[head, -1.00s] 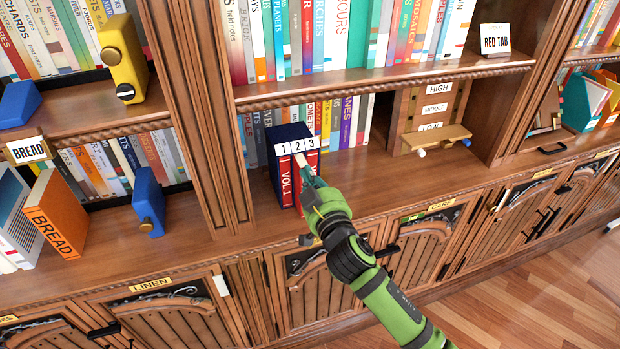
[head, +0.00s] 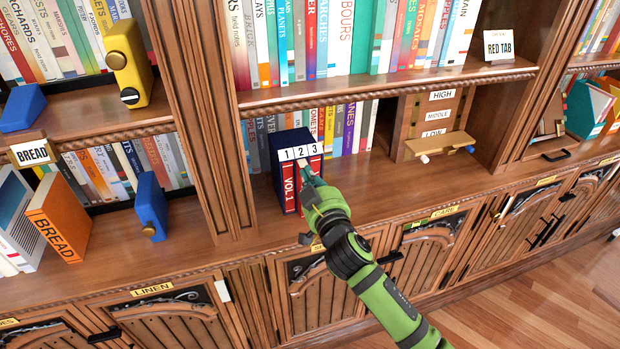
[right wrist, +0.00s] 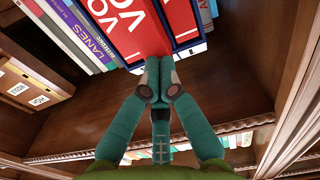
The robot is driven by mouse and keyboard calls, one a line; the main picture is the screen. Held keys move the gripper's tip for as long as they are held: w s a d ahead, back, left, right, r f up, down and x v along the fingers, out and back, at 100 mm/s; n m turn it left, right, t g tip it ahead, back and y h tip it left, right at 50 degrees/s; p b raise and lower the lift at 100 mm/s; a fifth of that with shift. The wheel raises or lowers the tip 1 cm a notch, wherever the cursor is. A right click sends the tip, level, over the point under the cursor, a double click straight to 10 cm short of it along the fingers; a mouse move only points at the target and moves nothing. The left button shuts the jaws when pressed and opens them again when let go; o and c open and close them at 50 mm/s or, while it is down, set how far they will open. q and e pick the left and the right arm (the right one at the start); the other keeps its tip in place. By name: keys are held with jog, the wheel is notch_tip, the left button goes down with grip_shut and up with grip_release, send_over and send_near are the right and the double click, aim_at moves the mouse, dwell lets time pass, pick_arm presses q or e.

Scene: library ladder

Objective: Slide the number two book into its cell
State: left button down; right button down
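A dark blue case (head: 281,147) with cells labelled 1, 2, 3 stands on the middle shelf. A red VOL.1 book (head: 289,188) is in its left cell, and more red spine (head: 316,166) shows at the right. My right gripper (head: 307,174) is in front of the middle of the case and hides most of cell two. In the right wrist view its fingertips (right wrist: 153,70) are together, close to the red spines (right wrist: 118,30). I see nothing held between them. I cannot tell whether they touch a book, or make out the number two book. My left gripper is out of view.
Books stand in a row behind the case. A wooden stand labelled HIGH, MIDDLE, LOW (head: 440,143) is to the right, with clear shelf between. A wooden upright (head: 208,120) is to the left. The shelf above (head: 390,86) overhangs.

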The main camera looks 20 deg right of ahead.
jog(key=shift+w+b, duration=0.3)
jog(key=shift+w, duration=1.1)
dwell(0.3)
jog(key=s+p, duration=0.1)
jog(key=s, duration=1.4)
jog(key=shift+d, duration=0.25)
